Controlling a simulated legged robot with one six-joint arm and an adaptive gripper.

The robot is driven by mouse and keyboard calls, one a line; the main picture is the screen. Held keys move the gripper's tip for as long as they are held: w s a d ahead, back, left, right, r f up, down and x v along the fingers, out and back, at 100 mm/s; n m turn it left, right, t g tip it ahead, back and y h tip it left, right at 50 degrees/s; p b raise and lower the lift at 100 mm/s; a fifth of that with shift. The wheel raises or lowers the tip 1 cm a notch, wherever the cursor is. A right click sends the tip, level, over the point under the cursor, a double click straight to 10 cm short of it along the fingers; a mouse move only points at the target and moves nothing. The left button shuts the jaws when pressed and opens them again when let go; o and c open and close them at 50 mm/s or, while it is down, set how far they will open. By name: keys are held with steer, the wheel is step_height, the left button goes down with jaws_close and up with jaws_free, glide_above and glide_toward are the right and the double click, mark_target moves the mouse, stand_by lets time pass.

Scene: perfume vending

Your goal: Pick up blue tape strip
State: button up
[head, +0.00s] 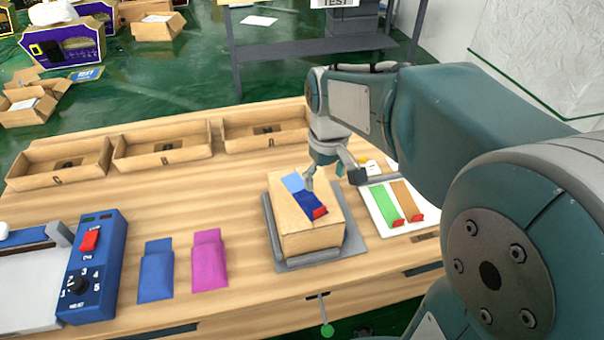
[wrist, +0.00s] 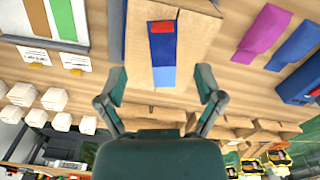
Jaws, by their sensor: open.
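The blue tape strip (head: 308,203) lies on top of a closed cardboard box (head: 325,235). It has a red end and a light blue end. In the wrist view the strip (wrist: 162,49) runs along the box top (wrist: 186,50), red end away from my gripper. My gripper (head: 333,179) is open and empty, at the back edge of the box near the light blue end. In the wrist view its fingers (wrist: 161,77) stand wide on either side of the strip's line. I cannot tell its exact height over the box.
The box stands on a grey plate (head: 356,252). A white tray (head: 375,209) with green and brown strips is to the right. Blue (head: 156,270) and magenta (head: 209,260) pouches and a blue control box (head: 97,262) are to the left. Open bins (head: 161,158) line the back.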

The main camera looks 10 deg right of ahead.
glide_above(318, 215)
steer(key=f, duration=0.5)
steer(key=shift+w+d+f, duration=0.15)
steer(key=shift+d, duration=0.1)
steer(key=f, duration=0.5)
steer(key=shift+w+f, duration=0.25)
steer(key=shift+f, duration=0.1)
steer(key=shift+a, duration=0.1)
steer(key=shift+c, duration=0.3)
steer(key=c, duration=0.8)
